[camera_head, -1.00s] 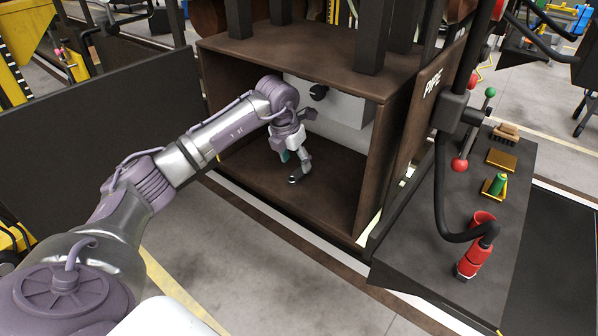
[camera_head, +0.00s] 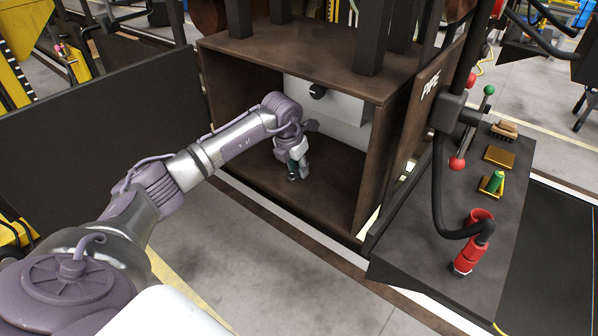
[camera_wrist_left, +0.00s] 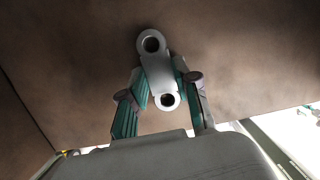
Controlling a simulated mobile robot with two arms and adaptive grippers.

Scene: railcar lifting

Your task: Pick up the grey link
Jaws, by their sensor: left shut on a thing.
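The grey link (camera_wrist_left: 157,68), a flat bar with a round hole at each end, shows in the left wrist view between the two green-padded fingers of my left gripper (camera_wrist_left: 166,84). The fingers are shut on its middle, and its far ring sticks out beyond them. In the head view my left gripper (camera_head: 296,173) points down inside the brown open box, close to its floor. The link is mostly hidden by the gripper there. I cannot tell whether the link still touches the floor. My right gripper is not in view.
The brown box (camera_head: 290,42) has a top panel and side walls close around my left arm. A light grey case (camera_head: 345,100) with a black knob is at its back. At right, a dark shelf (camera_head: 420,255) holds a red cylinder (camera_head: 467,250) and small yellow and green parts.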

